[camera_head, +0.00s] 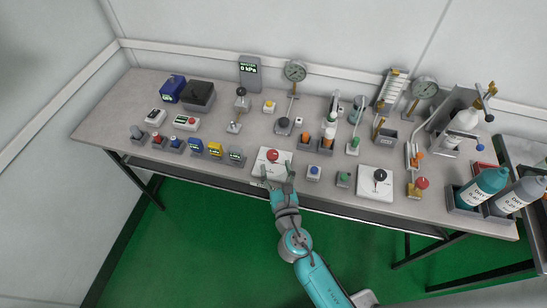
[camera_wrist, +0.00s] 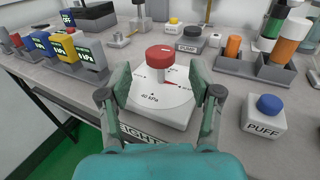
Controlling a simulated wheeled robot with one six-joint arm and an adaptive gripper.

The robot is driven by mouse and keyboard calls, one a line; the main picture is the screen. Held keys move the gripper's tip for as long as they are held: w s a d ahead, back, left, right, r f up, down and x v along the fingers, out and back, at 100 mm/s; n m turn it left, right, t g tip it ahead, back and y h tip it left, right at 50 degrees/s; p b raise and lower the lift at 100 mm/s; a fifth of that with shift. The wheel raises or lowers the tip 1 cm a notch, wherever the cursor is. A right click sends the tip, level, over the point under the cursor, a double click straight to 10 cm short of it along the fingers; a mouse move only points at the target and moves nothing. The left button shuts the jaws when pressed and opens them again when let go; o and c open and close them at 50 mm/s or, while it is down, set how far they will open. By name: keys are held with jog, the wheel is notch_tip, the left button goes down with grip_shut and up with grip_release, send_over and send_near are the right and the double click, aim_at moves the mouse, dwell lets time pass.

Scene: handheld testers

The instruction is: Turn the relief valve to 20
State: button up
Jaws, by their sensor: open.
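A red knob (camera_head: 272,155) stands on a white square plate (camera_head: 262,168) at the table's front edge. My gripper (camera_head: 278,171) is open at the plate's front. In the wrist view its fingers (camera_wrist: 163,88) stand apart, one on each side of the dial, short of the knob.
A blue "PUFF" button (camera_wrist: 268,104) is close on the right. Yellow and blue blocks (camera_head: 205,149) stand left. A second white plate with a black knob (camera_head: 380,175) is farther right. A display (camera_head: 249,67) at the back reads 0 kPa. Bottles (camera_head: 481,187) crowd the right end.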

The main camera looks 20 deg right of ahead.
jog(key=s+a, duration=0.1)
jog(key=s, duration=0.5)
dwell(0.3)
